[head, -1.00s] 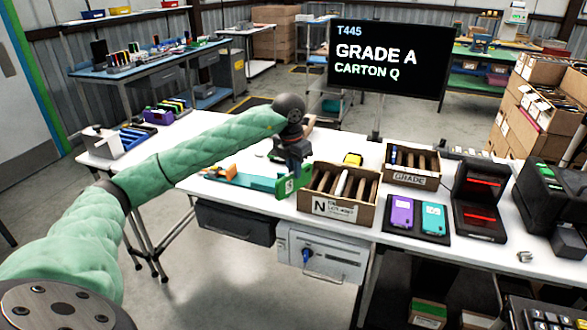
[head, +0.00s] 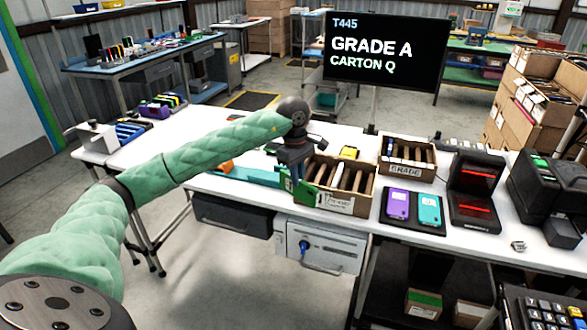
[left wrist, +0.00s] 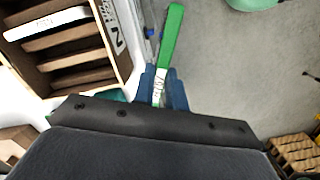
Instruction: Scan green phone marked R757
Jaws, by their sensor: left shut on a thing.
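My left gripper (head: 297,174) is shut on a green phone (head: 306,194) and holds it upright at the front left corner of a slotted carton (head: 350,204). In the left wrist view the green phone (left wrist: 172,36) is edge-on between the blue fingers (left wrist: 160,90); its white label is too small to read. A black scanner stand (head: 474,209) with red glowing windows stands on the right of the table, apart from the phone. My right gripper is not in view.
A purple phone (head: 398,204) and a teal phone (head: 429,211) lie on a black pad between carton and scanner. A carton marked GRADE (head: 405,170) stands behind. A screen (head: 385,51) reads T445, GRADE A, CARTON Q. A black printer-like machine (head: 545,190) stands far right.

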